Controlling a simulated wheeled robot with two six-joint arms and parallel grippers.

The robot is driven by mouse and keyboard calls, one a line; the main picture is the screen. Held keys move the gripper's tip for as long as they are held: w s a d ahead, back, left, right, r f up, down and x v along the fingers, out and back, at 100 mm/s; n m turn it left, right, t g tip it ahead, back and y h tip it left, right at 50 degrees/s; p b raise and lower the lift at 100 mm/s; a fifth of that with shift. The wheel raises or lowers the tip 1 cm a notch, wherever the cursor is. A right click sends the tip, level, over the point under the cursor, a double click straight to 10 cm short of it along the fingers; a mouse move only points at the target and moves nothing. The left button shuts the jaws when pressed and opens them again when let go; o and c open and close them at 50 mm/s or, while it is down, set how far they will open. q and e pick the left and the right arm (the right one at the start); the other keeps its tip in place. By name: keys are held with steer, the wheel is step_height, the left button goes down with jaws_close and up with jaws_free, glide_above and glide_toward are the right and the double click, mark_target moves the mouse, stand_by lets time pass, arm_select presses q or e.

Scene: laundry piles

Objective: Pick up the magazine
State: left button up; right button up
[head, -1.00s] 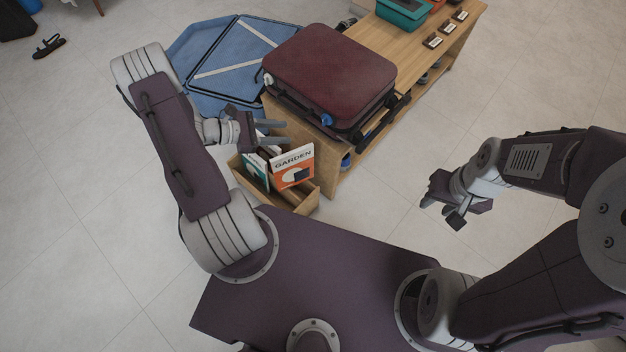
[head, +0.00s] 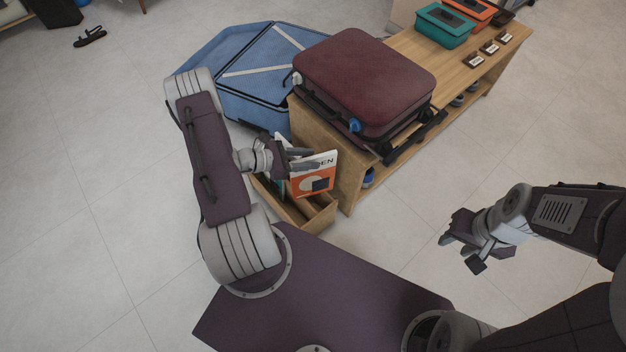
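The magazine (head: 315,182), orange and white with lettering ending in "EN", stands upright in an open wooden box (head: 318,217). My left gripper (head: 308,158) is at the magazine's top edge and covers the first letters of its title. Its two fingers show a gap between them and point right. I cannot tell whether either finger touches the magazine. My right gripper (head: 460,253) is open and empty, above bare floor at the right.
A maroon suitcase (head: 365,80) lies on a wooden bench (head: 465,65) just behind the box. A teal box (head: 443,27) and an orange one (head: 470,10) sit further along it.

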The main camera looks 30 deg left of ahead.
arm_select(q)
steer(key=shift+x, duration=0.95)
jaws_close()
stand_by(0.6)
